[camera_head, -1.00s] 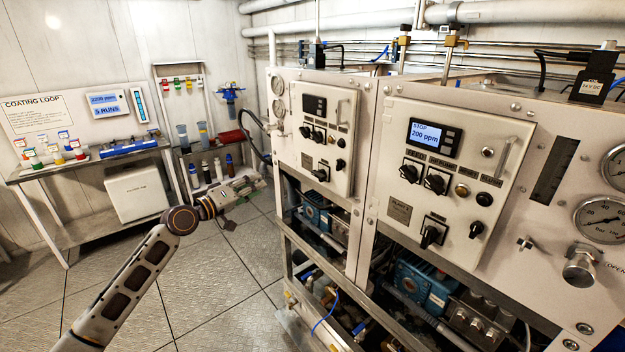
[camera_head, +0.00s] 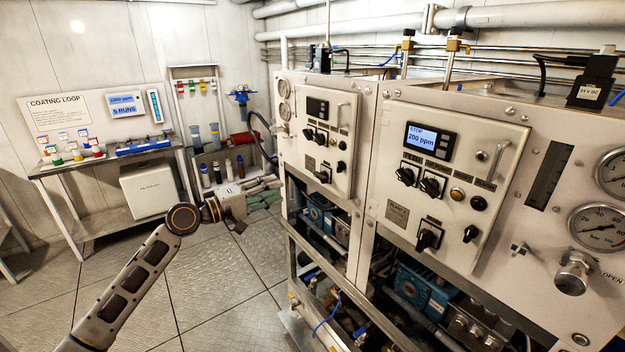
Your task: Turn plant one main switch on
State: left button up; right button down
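Two white control panels stand on the machine. The nearer panel (camera_head: 447,160) has a lit display (camera_head: 429,139) reading STOP and 200 ppm, several black knobs, and a black rotary switch (camera_head: 429,235) on its own plate low down. The farther panel (camera_head: 327,130) has a dark display (camera_head: 317,107) and a similar rotary switch (camera_head: 322,175) low down. A small plate (camera_head: 397,213) on the nearer panel is too blurred to read its plant number surely. My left gripper (camera_head: 237,212) is left of the machine, apart from both panels, blending with the clutter behind. My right gripper is out of view.
A bench (camera_head: 110,160) with coloured bottles stands against the left wall. A white box (camera_head: 148,190) is under it. The tiled floor (camera_head: 215,275) left of the machine is clear. Pressure gauges (camera_head: 597,226) and a round valve knob (camera_head: 574,274) stick out at right.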

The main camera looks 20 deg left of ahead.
aim_at(317, 176)
pick_arm(q)
jog(key=shift+s+d+f+n, duration=0.1)
jog(key=shift+d+n, duration=0.05)
jog(key=shift+n, duration=0.45)
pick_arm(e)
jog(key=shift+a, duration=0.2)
pick_arm(q)
jog(key=shift+w+d, duration=0.1)
jog(key=shift+w, duration=0.1)
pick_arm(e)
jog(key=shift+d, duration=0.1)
